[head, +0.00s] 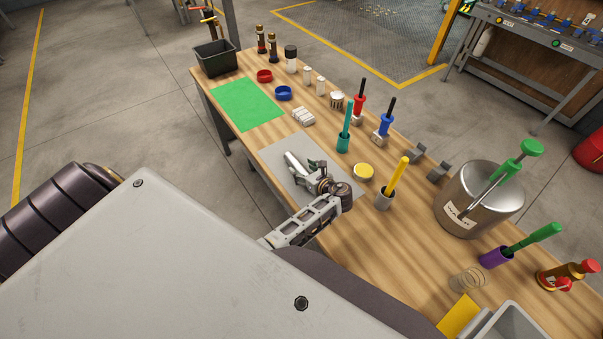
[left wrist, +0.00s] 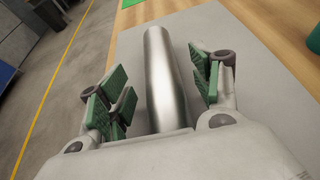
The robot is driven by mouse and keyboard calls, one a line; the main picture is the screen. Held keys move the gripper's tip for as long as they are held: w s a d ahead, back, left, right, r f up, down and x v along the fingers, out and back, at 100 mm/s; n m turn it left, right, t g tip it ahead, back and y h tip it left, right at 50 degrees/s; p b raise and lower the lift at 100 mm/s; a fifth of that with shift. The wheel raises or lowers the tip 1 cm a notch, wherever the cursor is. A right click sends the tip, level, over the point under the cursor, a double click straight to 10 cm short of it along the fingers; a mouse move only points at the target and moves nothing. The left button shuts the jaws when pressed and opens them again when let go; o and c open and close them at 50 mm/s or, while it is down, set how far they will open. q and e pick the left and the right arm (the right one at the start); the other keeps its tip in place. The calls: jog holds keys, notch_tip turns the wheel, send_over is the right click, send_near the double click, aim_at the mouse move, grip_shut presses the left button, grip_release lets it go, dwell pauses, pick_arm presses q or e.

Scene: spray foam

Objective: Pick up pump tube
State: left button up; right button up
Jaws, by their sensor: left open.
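The pump tube, taken to be the plain silver metal cylinder (head: 296,164), lies on the grey mat (head: 272,150) on the wooden table. In the left wrist view the silver tube (left wrist: 165,80) runs between the green finger pads, with gaps on both sides. My left gripper (head: 312,168) is open, low at the tube's near end; the gripper also shows in the left wrist view (left wrist: 160,92). The tube's near end is hidden by the gripper body. Whether a finger touches the tube cannot be told. My right gripper is not in view.
A green mat (head: 247,104) lies beyond the grey mat. A teal tool in its holder (head: 343,143), a yellow lid (head: 363,171) and a yellow-handled tool in a cup (head: 384,200) stand to the right. A large metal pot (head: 470,205) stands farther right.

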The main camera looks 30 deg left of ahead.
aim_at(303, 170)
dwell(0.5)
pick_arm(q)
jog(key=c, duration=1.3)
jog(key=shift+r, duration=0.15)
notch_tip(303, 170, up, 10)
jog(key=shift+w, duration=0.1)
dwell(0.4)
